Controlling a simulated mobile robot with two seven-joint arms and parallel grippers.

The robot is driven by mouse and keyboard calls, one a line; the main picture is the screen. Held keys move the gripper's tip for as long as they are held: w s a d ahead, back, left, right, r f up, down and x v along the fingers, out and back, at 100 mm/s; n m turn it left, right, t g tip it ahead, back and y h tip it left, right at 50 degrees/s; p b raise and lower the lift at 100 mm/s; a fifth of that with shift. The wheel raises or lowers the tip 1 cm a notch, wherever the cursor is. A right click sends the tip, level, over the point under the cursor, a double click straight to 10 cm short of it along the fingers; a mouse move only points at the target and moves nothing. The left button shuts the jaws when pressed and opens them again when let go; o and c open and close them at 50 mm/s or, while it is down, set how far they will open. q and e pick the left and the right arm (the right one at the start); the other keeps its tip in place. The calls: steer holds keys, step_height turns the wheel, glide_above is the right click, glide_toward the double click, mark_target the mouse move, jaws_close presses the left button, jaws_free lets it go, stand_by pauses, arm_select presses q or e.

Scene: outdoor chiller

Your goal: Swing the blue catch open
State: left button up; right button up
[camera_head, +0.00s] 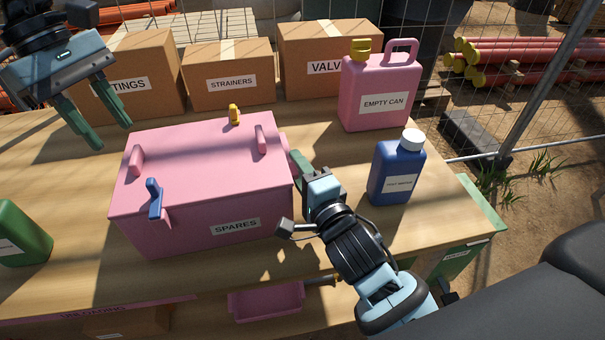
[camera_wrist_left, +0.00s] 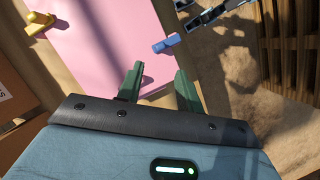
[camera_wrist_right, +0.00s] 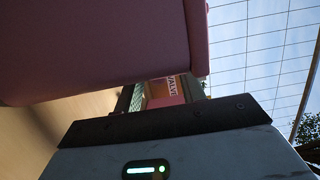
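A pink box labelled SPARES (camera_head: 235,226) stands on the table with its lid (camera_head: 205,165) down. The blue catch (camera_head: 154,198) sits at the lid's front left edge; it also shows in the left wrist view (camera_wrist_left: 166,43), beyond the fingers. A yellow catch (camera_head: 234,115) is at the back edge. My left gripper (camera_head: 112,135) is open and empty, raised at the box's back left, apart from the blue catch. My right gripper (camera_head: 298,160) is beside the box's right end, partly hidden in the head view; the right wrist view shows its fingers (camera_wrist_right: 165,92) apart.
Cardboard boxes, including STRAINERS (camera_head: 230,82), line the table's back. A pink can (camera_head: 380,100) and a blue bottle (camera_head: 397,172) stand to the right. A green container (camera_head: 22,235) is at the left. Two pink handles (camera_head: 136,160) (camera_head: 260,139) rise from the lid.

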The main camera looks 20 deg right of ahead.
jaws_close()
arm_select(q)
steer(key=shift+c, duration=0.5)
